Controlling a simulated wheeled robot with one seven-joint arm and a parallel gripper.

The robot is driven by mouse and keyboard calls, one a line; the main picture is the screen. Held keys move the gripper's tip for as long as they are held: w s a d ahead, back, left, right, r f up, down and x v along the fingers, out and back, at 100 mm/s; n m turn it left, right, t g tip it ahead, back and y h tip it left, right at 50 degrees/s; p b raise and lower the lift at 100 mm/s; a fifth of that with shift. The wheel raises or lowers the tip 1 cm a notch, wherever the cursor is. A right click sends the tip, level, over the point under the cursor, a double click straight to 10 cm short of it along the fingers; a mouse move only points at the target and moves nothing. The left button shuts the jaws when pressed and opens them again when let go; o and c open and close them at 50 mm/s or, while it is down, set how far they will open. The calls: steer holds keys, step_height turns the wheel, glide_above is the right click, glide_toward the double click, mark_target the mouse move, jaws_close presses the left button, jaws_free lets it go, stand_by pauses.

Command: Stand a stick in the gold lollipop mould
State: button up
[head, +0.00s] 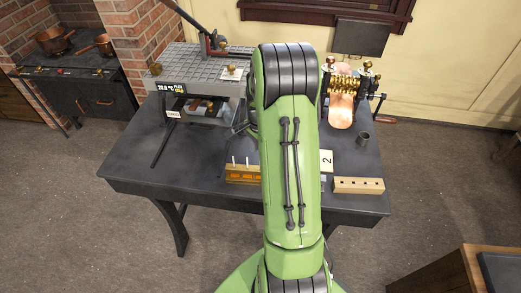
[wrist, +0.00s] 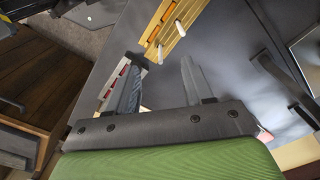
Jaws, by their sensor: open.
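The gold lollipop mould (head: 243,179) lies on the dark table, left of my arm in the head view, its right end hidden behind the arm. At least two white sticks (head: 234,160) stand up from it. In the wrist view the gold mould (wrist: 170,28) is at the top, with two white sticks (wrist: 160,53) visible. My gripper (wrist: 161,66) is open, with nothing visible between its fingers, and points toward the table near the mould. My arm hides the gripper in the head view.
A wooden block with holes (head: 358,185) lies right of my arm, near a card marked 2 (head: 326,160). A grey slab machine (head: 203,75) fills the table's back left. The front-left tabletop is clear.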

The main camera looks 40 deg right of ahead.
steer(key=shift+r+p, duration=0.35)
steer(key=shift+r, duration=0.3)
step_height(320, 180, up, 5)
steer(key=p, duration=0.3)
steer(key=shift+p, duration=0.4)
